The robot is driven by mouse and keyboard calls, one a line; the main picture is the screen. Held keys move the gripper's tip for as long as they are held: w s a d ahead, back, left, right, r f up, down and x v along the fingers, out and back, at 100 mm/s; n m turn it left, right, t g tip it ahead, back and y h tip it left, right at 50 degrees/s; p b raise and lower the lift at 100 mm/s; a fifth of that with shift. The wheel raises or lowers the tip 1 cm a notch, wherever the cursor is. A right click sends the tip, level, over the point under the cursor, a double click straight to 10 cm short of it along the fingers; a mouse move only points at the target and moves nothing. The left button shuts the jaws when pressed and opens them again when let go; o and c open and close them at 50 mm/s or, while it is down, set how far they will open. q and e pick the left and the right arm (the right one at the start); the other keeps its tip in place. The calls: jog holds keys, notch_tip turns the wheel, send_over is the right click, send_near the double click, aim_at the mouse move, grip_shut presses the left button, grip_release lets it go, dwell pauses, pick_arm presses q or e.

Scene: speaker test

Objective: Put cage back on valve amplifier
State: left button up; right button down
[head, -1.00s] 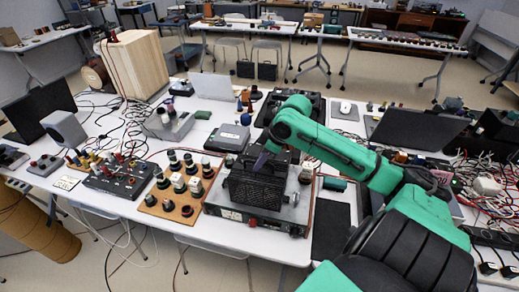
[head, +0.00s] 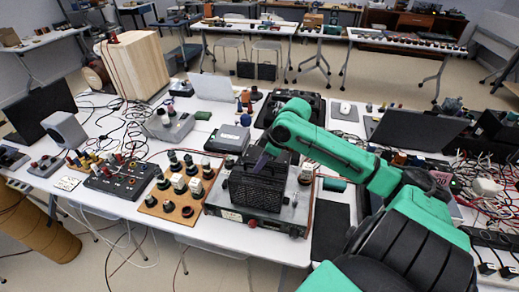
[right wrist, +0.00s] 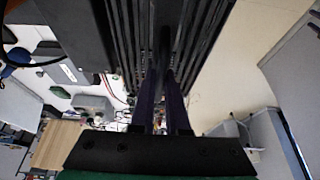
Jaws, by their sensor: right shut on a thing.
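The black slatted cage (head: 257,191) is over the middle of the valve amplifier (head: 232,214), a low grey and black unit near the front edge of the white table. I cannot tell whether the cage touches the amplifier's top or hangs just above it. My right gripper (head: 264,160) comes from above and is shut on the cage's upper part. In the right wrist view, the gripper's dark purple fingers (right wrist: 162,105) are on the cage's slats (right wrist: 205,45), which fill the upper middle. My left gripper is not in view.
A wooden board with several knobs (head: 181,199) lies just left of the amplifier. A grey box (head: 228,138) and a black tray (head: 314,108) stand behind it. A black mat (head: 331,232) lies at its right. Cables clutter the table on both sides.

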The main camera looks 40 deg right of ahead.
jog(key=c, duration=0.8)
grip_release()
jog(key=shift+c, duration=0.2)
jog(key=b+v, duration=0.1)
jog(key=v, duration=1.3)
jog(key=shift+r, duration=0.3)
jog(key=shift+s, duration=0.1)
